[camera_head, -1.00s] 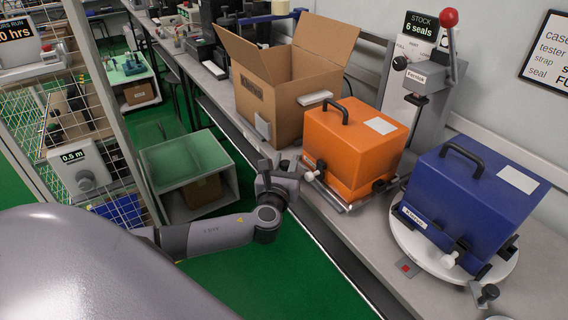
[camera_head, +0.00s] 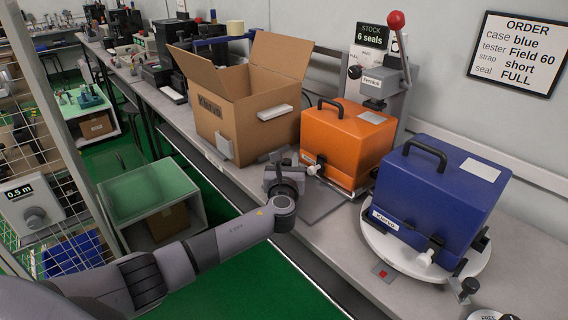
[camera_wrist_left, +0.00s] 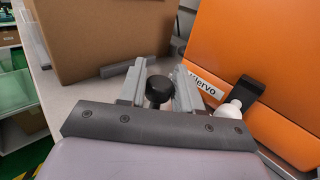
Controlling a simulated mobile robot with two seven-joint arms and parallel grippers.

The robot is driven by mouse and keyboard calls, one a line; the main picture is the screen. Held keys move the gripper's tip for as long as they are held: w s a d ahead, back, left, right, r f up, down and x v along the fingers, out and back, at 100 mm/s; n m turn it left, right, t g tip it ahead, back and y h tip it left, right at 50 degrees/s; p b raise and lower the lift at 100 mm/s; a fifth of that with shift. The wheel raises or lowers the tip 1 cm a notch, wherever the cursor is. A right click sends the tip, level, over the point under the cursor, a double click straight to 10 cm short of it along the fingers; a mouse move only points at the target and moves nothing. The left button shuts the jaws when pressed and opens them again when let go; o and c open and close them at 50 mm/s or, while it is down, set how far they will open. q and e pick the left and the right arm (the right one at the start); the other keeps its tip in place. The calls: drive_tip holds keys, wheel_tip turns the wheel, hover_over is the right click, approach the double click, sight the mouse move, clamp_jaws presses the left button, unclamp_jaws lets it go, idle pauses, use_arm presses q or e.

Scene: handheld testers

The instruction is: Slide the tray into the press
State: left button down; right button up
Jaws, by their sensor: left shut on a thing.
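The orange case (camera_head: 345,142) stands upright in front of the grey press (camera_head: 402,98), which has a red-knobbed lever. The tray under the case is mostly hidden; I cannot tell its edge clearly from the flat grey plate (camera_head: 322,202) in front. My left gripper (camera_head: 280,166) is at the case's front left corner. In the left wrist view, its two fingers (camera_wrist_left: 157,88) are around a black round knob (camera_wrist_left: 158,91), with the orange case (camera_wrist_left: 262,62) to the right. What the knob joins is hidden. My right gripper is not in view.
An open cardboard box (camera_head: 232,128) stands close left of the case. A blue case (camera_head: 440,190) sits on a white round turntable (camera_head: 385,250) to the right. The bench's front edge runs below. An order sign (camera_head: 515,52) hangs on the wall.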

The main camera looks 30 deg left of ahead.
use_arm(q)
drive_tip(key=c, duration=1)
unclamp_jaws()
drive_tip(key=shift+w+r, duration=0.15)
drive_tip(key=shift+r, duration=0.05)
drive_tip(key=shift+o, duration=0.6)
drive_tip(key=shift+w+d+f, duration=0.1)
drive_tip(key=shift+f, duration=0.05)
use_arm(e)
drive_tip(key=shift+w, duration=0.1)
use_arm(q)
drive_tip(key=shift+s+d, duration=0.25)
drive_tip(key=shift+s, duration=0.35)
drive_tip(key=p+v, duration=0.1)
drive_tip(key=v, duration=0.4)
drive_tip(key=shift+s+d, duration=0.15)
drive_tip(key=shift+s, duration=0.3)
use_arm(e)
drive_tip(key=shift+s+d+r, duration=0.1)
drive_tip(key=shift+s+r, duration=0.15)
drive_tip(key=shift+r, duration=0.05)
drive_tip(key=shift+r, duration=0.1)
